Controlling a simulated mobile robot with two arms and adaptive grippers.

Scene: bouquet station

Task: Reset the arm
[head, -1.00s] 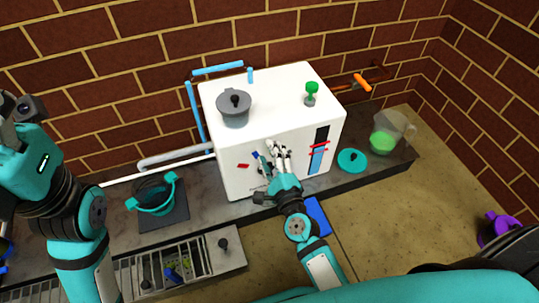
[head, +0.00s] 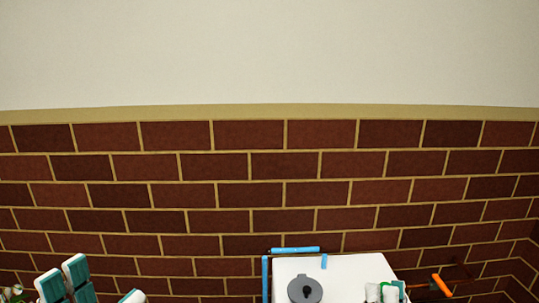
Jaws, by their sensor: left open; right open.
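In the head view, the tips of my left gripper (head: 95,286) show at the lower left edge, teal with pale pads. They stand apart with nothing visible between them, so it looks open. The pale and teal tips of what appears to be my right gripper (head: 384,292) show at the bottom edge, in front of the right part of the white box top. It is open; most of it is cut off by the frame. Both arms are otherwise out of view.
The white box (head: 345,269) shows only its top, with a grey lidded pot (head: 305,291) on it. Blue bars (head: 295,250) run along its back left. An orange-handled item (head: 441,285) lies at the right. A brick wall (head: 190,190) fills the middle, with a plain pale wall above.

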